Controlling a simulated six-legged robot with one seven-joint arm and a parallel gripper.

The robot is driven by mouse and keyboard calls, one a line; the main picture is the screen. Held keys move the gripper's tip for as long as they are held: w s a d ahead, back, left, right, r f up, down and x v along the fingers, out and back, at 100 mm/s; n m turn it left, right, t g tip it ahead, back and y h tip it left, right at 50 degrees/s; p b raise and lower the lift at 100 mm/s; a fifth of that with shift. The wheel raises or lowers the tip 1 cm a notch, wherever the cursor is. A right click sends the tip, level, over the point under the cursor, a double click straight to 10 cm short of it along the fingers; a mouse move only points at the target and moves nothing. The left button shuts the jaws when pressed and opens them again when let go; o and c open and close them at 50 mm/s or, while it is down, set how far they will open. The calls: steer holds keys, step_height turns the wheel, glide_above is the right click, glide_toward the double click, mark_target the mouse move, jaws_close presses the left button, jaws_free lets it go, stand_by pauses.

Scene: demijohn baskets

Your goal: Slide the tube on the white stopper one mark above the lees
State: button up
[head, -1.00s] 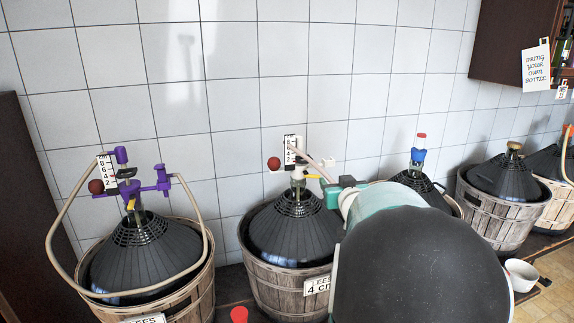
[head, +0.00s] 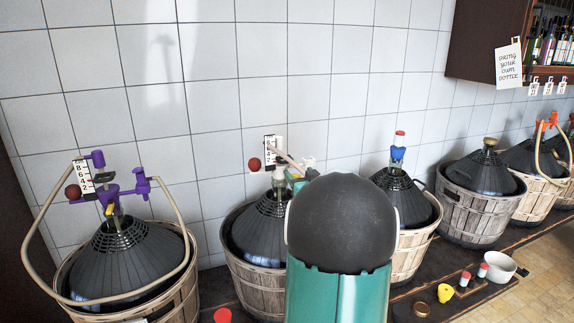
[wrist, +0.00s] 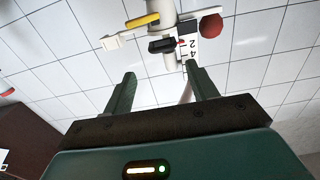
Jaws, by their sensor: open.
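The demijohn with the white stopper (head: 278,177) stands in a wooden basket (head: 243,278), second from the left. Its number card (head: 269,149) and red ball (head: 254,164) show above it, and a pale tube (head: 284,158) runs beside the card. In the wrist view the card (wrist: 187,50) appears upside down with 2 and 4 readable, next to a black clip (wrist: 162,45) with a red tip and a yellow lever (wrist: 142,20). My gripper (wrist: 160,72) is open and empty just short of these fittings. My arm hides the gripper and part of the basket in the head view.
A demijohn with a purple stopper (head: 112,192) and looped tube stands at the left. One with a blue and red top (head: 398,152) stands right of my arm. Several more line the tiled wall. A white bowl (head: 499,266) and yellow object (head: 445,293) lie on the bench.

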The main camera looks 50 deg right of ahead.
mark_target(288, 162)
steer(key=x, duration=0.9)
steer(key=shift+w, duration=0.15)
steer(key=c, duration=1.1)
step_height(288, 162, up, 5)
steer(key=o, duration=1.1)
